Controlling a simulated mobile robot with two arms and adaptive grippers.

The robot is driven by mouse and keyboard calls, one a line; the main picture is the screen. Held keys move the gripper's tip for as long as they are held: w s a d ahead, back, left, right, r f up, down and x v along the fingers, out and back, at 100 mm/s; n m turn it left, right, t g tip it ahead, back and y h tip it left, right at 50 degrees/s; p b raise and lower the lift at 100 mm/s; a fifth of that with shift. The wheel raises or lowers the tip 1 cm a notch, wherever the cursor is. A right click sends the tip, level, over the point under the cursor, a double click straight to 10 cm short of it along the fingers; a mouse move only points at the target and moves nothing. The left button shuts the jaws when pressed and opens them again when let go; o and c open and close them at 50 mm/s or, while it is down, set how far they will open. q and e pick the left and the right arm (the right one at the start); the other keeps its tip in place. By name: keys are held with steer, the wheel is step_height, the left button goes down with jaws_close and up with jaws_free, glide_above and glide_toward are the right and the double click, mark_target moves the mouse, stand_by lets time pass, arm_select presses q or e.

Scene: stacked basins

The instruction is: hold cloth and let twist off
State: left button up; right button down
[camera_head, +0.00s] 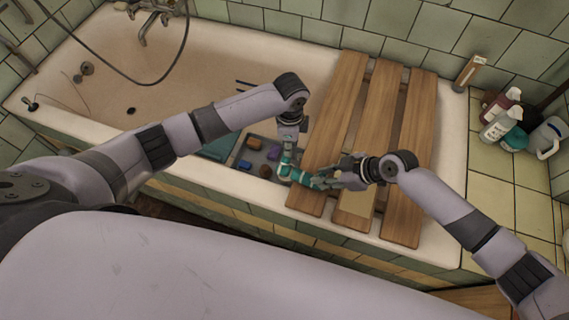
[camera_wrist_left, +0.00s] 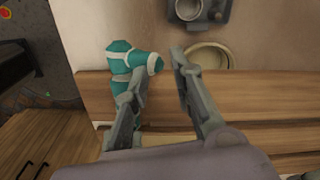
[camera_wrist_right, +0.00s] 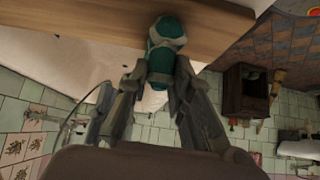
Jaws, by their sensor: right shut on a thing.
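The cloth is a teal, bent roll with white bands (camera_head: 299,175), by the left edge of the wooden slats. My right gripper (camera_head: 334,182) is shut on its right end. In the right wrist view the cloth (camera_wrist_right: 165,45) sticks out beyond the fingers (camera_wrist_right: 160,78). My left gripper (camera_head: 288,153) is above the bent left end. In the left wrist view its fingers (camera_wrist_left: 158,75) are apart, and the cloth (camera_wrist_left: 132,58) shows beside and partly behind the left finger. No cloth fills the gap between those fingers.
Wooden slats (camera_head: 383,105) lie across the bathtub (camera_head: 105,30). A grey tray (camera_head: 247,167) with small coloured pieces is left of the cloth. Several bottles (camera_head: 502,123) stand at the far right. The tub's left part is open.

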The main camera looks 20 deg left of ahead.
arm_select(q)
steer(key=shift+s+a+f, duration=0.1)
steer(key=shift+a+f, duration=0.05)
steer(key=shift+f, duration=0.7)
